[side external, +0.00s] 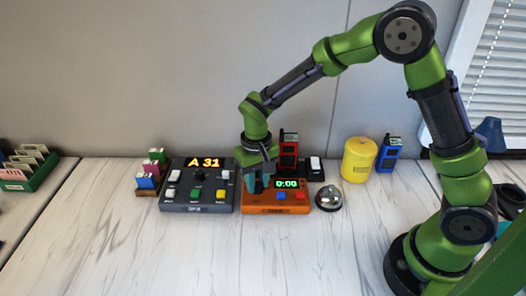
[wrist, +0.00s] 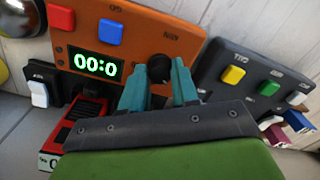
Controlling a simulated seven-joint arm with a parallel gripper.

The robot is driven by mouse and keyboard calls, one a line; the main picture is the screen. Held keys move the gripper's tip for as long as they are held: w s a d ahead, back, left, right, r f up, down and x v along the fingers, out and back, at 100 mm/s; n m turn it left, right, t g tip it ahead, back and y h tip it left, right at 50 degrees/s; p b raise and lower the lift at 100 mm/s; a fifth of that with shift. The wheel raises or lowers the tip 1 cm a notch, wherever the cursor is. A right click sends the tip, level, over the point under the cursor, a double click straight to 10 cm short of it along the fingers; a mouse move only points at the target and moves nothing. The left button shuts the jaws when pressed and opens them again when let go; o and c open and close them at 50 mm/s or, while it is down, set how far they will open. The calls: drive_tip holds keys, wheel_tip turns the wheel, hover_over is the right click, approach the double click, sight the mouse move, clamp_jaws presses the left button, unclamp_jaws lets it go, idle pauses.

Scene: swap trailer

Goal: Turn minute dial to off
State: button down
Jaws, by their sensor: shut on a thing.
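In the side view, my gripper (side external: 254,182) points down over the left part of the timer and hides most of the dial.
A grey box (side external: 200,193) showing A 31 stands close on the left. A silver bell (side external: 328,197) is close on the right. Behind are a red radio (side external: 289,150), a black switch block (side external: 315,168) and a yellow cylinder (side external: 358,160). The front table is clear.

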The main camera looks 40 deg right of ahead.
sight(257, 184)
drive_tip(key=shift+n, duration=1.6)
drive_tip(key=c, duration=0.8)
unclamp_jaws()
drive_tip(key=shift+c, duration=0.2)
wheel_tip(257, 184, up, 17)
drive_tip(key=s+d+r+m+t+y, duration=0.1)
drive_tip(key=s+d+m+t, duration=0.1)
drive_tip(key=s, duration=0.6)
drive_tip(key=s+d+r+m+t+y, duration=0.1)
drive_tip(key=s+d+t, duration=0.3)
drive_tip(key=s, duration=0.5)
drive_tip(key=shift+s+d+r+m+t, duration=0.2)
drive_tip(key=shift+d+r+m+t, duration=0.1)
drive_tip(key=shift+r+m+t, duration=0.25)
